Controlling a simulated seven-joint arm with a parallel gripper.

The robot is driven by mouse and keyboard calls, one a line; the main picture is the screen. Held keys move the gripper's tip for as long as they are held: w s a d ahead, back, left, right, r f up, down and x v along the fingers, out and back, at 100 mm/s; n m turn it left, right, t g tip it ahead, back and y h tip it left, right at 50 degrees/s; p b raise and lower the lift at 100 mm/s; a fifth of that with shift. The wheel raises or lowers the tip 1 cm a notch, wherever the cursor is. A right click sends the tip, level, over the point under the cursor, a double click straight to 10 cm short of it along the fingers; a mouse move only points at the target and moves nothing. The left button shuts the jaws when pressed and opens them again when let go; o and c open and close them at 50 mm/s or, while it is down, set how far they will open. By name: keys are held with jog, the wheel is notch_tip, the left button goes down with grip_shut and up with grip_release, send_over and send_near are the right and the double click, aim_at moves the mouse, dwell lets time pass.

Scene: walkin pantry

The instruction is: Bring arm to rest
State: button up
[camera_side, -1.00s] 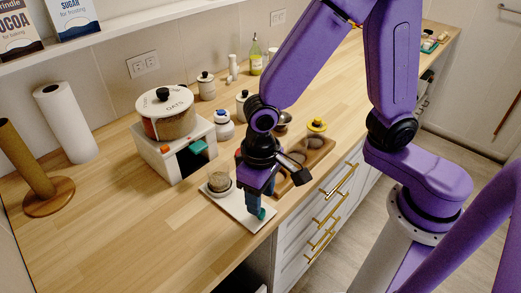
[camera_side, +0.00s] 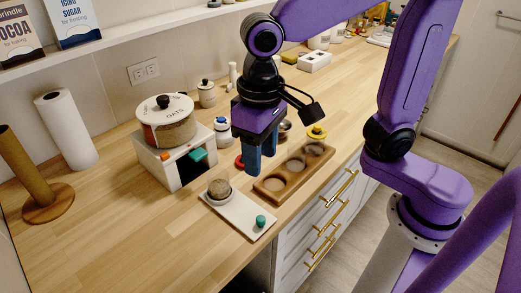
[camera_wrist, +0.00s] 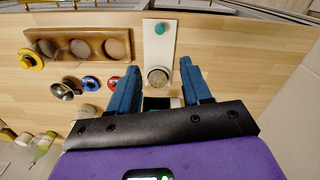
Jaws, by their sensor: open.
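My gripper (camera_side: 257,165) hangs open and empty above the counter, with its blue fingers pointing down. In the wrist view the two fingers of my gripper (camera_wrist: 160,68) are spread apart with nothing held between them. A white board (camera_side: 240,216) lies on the counter below, near the front edge. A small teal piece (camera_side: 261,221) stands at its near right end, apart from the fingers. A small round pot with a brown top (camera_side: 219,191) sits at its other end. The board (camera_wrist: 161,52) and teal piece (camera_wrist: 160,29) also show in the wrist view.
A wooden tray with round hollows (camera_side: 265,190) lies beside the board. A white box (camera_side: 168,168) carries the oats pot (camera_side: 167,133). A paper towel roll (camera_side: 66,130) stands at left. The front left counter is clear.

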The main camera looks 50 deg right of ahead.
jog(key=s+d+f+n, duration=0.2)
jog(key=s+d+n, duration=0.3)
jog(key=d, duration=0.3)
jog(key=s+d+f+n, duration=0.3)
jog(key=s+d+n, duration=0.2)
jog(key=s+d, duration=0.1)
jog(key=shift+s+d+f, duration=0.3)
jog(key=shift+d, duration=0.55)
